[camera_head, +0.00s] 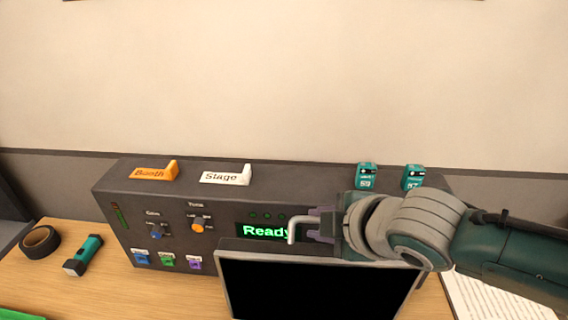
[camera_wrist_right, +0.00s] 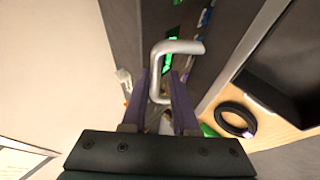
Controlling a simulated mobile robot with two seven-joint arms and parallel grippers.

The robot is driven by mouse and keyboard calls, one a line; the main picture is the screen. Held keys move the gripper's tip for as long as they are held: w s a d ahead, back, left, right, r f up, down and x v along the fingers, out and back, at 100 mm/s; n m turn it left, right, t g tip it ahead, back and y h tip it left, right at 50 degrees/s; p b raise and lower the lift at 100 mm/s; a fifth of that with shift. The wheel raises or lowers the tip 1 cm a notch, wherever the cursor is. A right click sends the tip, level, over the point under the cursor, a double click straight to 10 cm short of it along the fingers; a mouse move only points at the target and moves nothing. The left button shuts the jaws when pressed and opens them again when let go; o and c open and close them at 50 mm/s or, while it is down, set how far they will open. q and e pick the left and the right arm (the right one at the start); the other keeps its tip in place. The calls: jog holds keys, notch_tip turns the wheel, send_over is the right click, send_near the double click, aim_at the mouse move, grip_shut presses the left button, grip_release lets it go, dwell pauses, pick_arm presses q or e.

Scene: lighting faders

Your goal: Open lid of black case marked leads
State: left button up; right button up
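The black case's lid (camera_head: 318,287) stands raised in front of the console, its dark inner face and grey rim towards me. A bent silver handle (camera_head: 292,229) sticks up at its top edge. My right gripper (camera_head: 318,224) comes in from the right with its purple fingers at the handle. The case's dark inside (camera_wrist_right: 285,75) shows at the right there. The case's body is out of the head view, and no "leads" marking shows. My left gripper is not in view.
The dark console (camera_head: 115,190) with a green "Ready" display stands behind the lid. A tape roll (camera_head: 40,242) and a torch (camera_head: 83,256) lie on the wooden table (camera_head: 40,285) at left. Papers (camera_head: 500,305) lie at right. A black ring (camera_wrist_right: 236,120) shows in the wrist view.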

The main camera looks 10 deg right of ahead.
jog(key=shift+r, duration=0.1)
jog(key=p+v, duration=0.1)
jog(key=v, duration=0.7)
jog(key=shift+s+p, duration=0.1)
jog(key=shift+p, duration=0.3)
jog(key=shift+v, duration=0.85)
